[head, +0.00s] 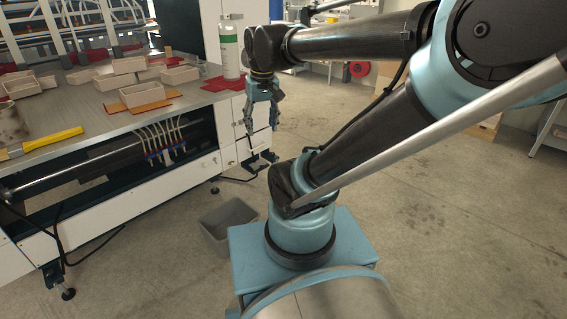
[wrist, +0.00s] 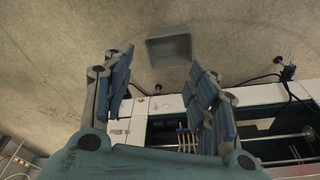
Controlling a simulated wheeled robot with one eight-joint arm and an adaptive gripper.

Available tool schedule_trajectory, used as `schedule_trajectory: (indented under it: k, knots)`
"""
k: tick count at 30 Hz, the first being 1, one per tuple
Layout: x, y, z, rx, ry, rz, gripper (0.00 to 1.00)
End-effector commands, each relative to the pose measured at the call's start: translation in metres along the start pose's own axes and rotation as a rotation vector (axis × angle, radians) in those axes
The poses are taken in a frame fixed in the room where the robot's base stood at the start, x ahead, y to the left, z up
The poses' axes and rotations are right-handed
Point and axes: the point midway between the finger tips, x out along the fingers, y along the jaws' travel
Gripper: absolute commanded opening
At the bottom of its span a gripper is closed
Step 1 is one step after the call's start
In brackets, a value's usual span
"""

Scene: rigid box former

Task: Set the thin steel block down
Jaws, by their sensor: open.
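My gripper (head: 260,125) hangs pointing down beside the right end of the machine, off the table's edge. In the wrist view its two fingers (wrist: 163,60) are spread apart with nothing between them. I cannot make out a thin steel block in either view. A grey-brown block-like thing (head: 12,122) stands at the far left of the machine's table, cut by the picture edge; I cannot tell what it is.
The machine table (head: 85,108) carries several open boxes (head: 146,94), a yellow strip (head: 54,139) and a white-green bottle (head: 229,52). A grey bin (head: 228,226) stands on the floor; it also shows in the wrist view (wrist: 169,48).

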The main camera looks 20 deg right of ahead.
Motion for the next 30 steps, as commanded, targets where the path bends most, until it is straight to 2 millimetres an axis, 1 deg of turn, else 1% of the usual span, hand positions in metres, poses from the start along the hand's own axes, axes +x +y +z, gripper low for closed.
schedule_trajectory:
  k: [1, 3, 6, 10, 12, 15, 30]
  knots:
    - [0.016, 0.010, 0.019, 0.024, 0.002, 0.005, 0.53]
    - [0.035, 0.020, 0.041, 0.047, 0.005, 0.010, 0.53]
    - [0.058, 0.030, 0.068, 0.074, 0.008, 0.017, 0.53]
    - [0.080, 0.040, 0.091, 0.097, 0.011, 0.024, 0.53]
    - [0.087, 0.042, 0.098, 0.103, 0.011, 0.026, 0.53]
    - [0.090, 0.043, 0.101, 0.108, 0.012, 0.027, 0.53]
    - [0.090, 0.043, 0.101, 0.106, 0.012, 0.026, 0.53]
